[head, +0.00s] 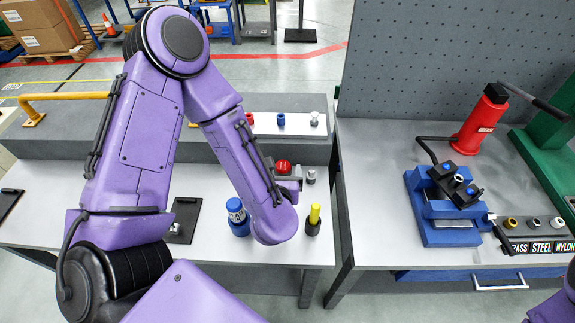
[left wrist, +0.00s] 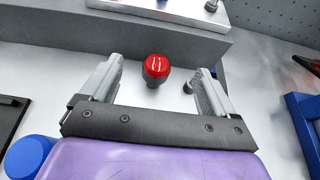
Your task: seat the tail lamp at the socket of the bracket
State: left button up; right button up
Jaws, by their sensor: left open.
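The tail lamp, a red glossy dome on a dark base, stands upright on the grey bench in the head view (head: 283,166). In the left wrist view the lamp (left wrist: 156,67) lies between the fingertips, with a gap on both sides. My left gripper (head: 291,179) is open and empty, partly hidden behind my purple forearm; its two grey fingers show in the left wrist view (left wrist: 158,76). A black plate with a small grey part (head: 184,222) lies left of my forearm; I cannot tell whether it is the bracket. The right gripper is out of view.
A grey step with a white strip (head: 262,124) rises behind the lamp. The right bench holds a blue vise (head: 446,215) and a red jack (head: 483,122).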

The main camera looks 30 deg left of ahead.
aim_at(283, 173)
pick_arm(q)
jog(key=f+b, duration=0.2)
jog(key=f, duration=0.1)
jog(key=f+b, duration=0.2)
jog(key=b, duration=0.1)
jog(key=f+b, duration=0.3)
jog(key=shift+s+f, duration=0.25)
jog(key=shift+f, duration=0.1)
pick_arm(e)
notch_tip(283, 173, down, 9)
pick_arm(q)
jog(key=shift+w+a, duration=0.15)
jog(key=shift+w, duration=0.1)
jog(key=p+x, duration=0.1)
jog(key=x, duration=0.2)
jog(key=p+x, duration=0.2)
jog(key=x, duration=0.1)
jog(key=p+x, duration=0.1)
jog(key=x, duration=0.2)
jog(key=shift+w+d+r+p, duration=0.2)
jog(key=shift+w+r+p, duration=0.05)
jog(key=shift+r+p, duration=0.05)
jog(key=shift+w+a+f, duration=0.15)
jog(key=shift+f, duration=0.05)
jog(key=c, duration=1.2)
jog(key=shift+o, duration=0.2)
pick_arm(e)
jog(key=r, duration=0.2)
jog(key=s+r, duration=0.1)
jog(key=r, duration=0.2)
